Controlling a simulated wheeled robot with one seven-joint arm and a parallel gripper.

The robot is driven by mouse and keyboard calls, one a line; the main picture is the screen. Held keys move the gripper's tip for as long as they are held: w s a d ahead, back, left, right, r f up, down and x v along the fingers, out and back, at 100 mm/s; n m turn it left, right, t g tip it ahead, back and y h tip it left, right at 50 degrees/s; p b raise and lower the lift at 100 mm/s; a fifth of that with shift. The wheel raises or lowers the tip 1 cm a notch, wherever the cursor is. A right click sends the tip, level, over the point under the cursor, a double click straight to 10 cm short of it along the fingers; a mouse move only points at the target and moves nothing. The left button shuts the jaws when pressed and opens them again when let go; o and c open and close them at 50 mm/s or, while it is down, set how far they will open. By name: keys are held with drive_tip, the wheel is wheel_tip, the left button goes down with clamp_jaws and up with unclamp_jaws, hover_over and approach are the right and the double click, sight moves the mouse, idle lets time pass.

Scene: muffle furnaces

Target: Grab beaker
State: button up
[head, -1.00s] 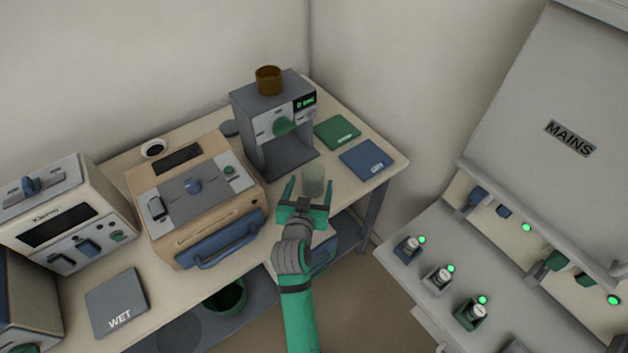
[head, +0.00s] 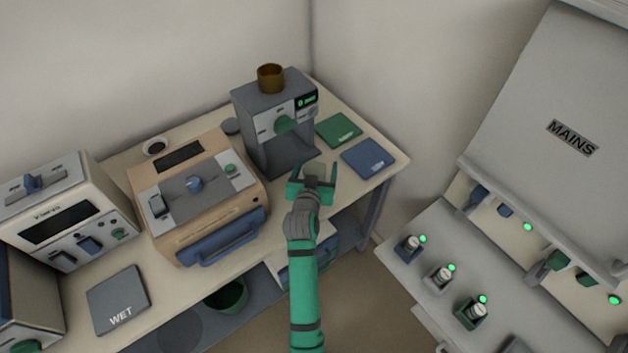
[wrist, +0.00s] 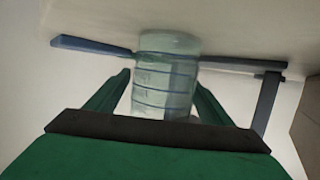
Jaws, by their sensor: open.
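The beaker (wrist: 165,75) is a clear, pale green glass cylinder with dark ring lines, seen in the wrist view. My gripper (head: 315,176) is open at the front of the bench, in front of the grey machine (head: 275,125). In the wrist view, the fingers of my gripper (wrist: 165,88) stand on either side of the beaker, with a visible gap on the left. The beaker's lower part is partly hidden by the gripper body. In the head view I cannot make out the beaker clearly at the gripper.
A green mat (head: 338,130) and a blue mat (head: 369,158) lie right of the machine. A brown cup (head: 271,78) stands on top of it. A tan furnace (head: 205,200) with a blue handle is at left. The mains panel (head: 530,150) is at right.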

drive_tip(key=c, duration=1.2)
drive_tip(key=shift+r, duration=0.15)
